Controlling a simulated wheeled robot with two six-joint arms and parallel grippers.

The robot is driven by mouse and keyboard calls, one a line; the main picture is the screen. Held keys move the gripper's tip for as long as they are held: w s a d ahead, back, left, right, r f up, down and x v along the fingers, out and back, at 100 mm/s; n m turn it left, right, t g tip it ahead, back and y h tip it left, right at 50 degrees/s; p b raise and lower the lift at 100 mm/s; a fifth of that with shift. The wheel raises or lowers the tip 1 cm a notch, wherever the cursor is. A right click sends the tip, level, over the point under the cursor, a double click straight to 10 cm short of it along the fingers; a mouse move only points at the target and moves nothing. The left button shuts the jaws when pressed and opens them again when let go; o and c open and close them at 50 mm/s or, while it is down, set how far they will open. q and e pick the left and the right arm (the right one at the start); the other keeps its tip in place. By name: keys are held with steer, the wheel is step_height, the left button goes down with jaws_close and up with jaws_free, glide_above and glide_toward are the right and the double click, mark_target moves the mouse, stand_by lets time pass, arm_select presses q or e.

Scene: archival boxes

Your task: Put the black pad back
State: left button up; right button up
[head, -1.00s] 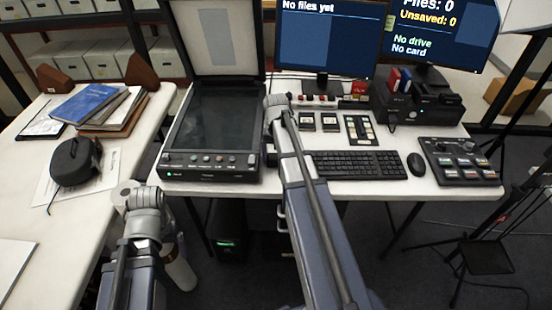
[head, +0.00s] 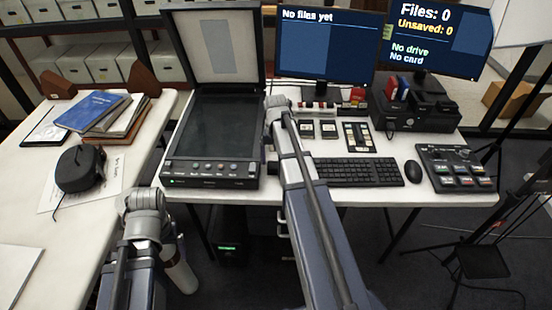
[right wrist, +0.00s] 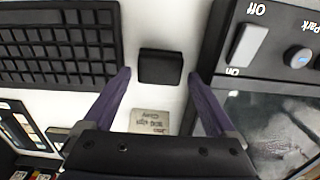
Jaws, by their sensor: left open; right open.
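In the right wrist view, a small black pad (right wrist: 160,67) lies on the white desk between the keyboard and the scanner. My right gripper (right wrist: 160,76) is open, with one finger on either side of the pad and a narrow gap showing at each side. A small paper label (right wrist: 150,121) with upside-down print lies on the desk just below the pad in that view. In the head view my right arm covers much of this spot, and its fingers cannot be made out. My left arm comes in at lower left; its fingers are out of sight.
The flatbed scanner (head: 212,135) stands open on one side of the pad, the black keyboard (head: 355,172) on the other. A mouse (head: 413,171) and a button panel (head: 456,168) are further right. Books (head: 93,110) and a black device (head: 80,168) lie on the left table.

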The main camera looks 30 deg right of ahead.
mark_target(277, 165)
step_height(277, 165, up, 9)
steer(key=p, duration=0.7)
steer(key=shift+p, duration=0.4)
steer(key=shift+d+f, duration=0.1)
steer(key=shift+f, duration=0.05)
